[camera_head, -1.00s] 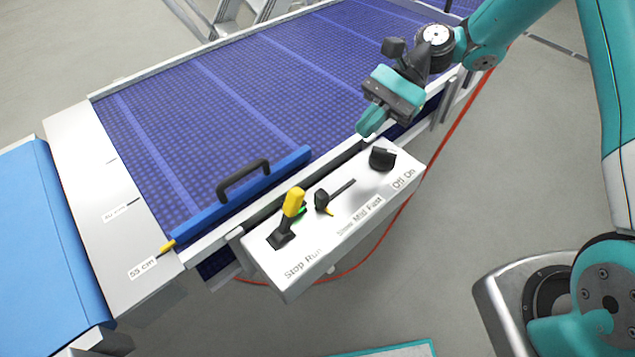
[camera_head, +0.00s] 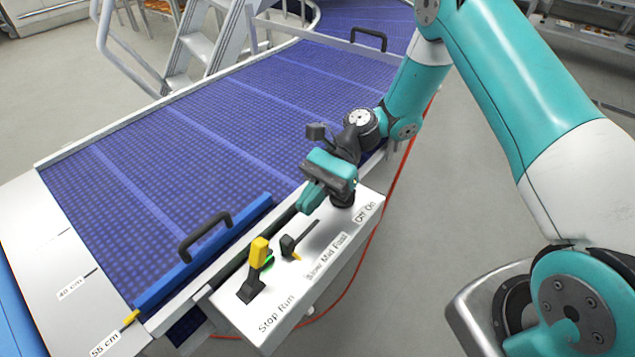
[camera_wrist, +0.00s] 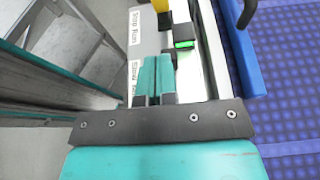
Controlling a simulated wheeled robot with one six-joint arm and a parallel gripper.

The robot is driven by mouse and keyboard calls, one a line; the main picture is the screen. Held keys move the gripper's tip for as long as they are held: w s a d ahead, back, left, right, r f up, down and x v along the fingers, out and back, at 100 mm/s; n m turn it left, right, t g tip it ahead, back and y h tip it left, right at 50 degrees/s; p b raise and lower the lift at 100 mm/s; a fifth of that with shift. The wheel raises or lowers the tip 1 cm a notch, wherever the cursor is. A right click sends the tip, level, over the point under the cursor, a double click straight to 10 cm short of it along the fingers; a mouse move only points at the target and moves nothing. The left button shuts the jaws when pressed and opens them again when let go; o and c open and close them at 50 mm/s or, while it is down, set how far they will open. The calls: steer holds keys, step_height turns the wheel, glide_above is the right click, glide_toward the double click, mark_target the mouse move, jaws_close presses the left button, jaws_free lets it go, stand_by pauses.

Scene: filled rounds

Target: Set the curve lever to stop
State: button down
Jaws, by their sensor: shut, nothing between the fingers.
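The lever (camera_head: 259,252) has a yellow handle on a black base and stands on the white control box, by the "Stop Run" label (camera_head: 276,314). Its handle leans a little to the right, toward the Run side. Part of the yellow handle (camera_wrist: 160,5) shows at the top edge of the wrist view. My gripper (camera_head: 308,201) is shut and empty, above the far half of the box and apart from the lever. In the wrist view its teal fingertips (camera_wrist: 156,62) point toward the lever and a lit green lamp (camera_wrist: 184,44).
A black slider (camera_head: 288,246) with a "Slow Mid Fast" scale stands between the lever and my gripper. A black Off/On knob (camera_head: 343,198) is partly hidden below the gripper. A blue guide bar (camera_head: 165,285) with a black handle (camera_head: 205,236) runs along the blue belt (camera_head: 200,140).

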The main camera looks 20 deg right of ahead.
mark_target(267, 246)
steer(key=p+x, duration=0.1)
steer(key=x, duration=0.2)
steer(key=shift+s+a, duration=0.25)
steer(key=shift+a, duration=0.1)
steer(key=shift+s+a+r+p, duration=0.25)
steer(key=shift+s+a+p, duration=0.1)
steer(key=shift+a, duration=0.15)
steer(key=shift+s+a+r+p, duration=0.25)
steer(key=shift+s+a, duration=0.1)
steer(key=shift+a, duration=0.15)
steer(key=shift+s+a+r, duration=0.15)
steer(key=shift+s+a, duration=0.2)
steer(key=shift+a, duration=0.25)
steer(key=shift+p, duration=0.3)
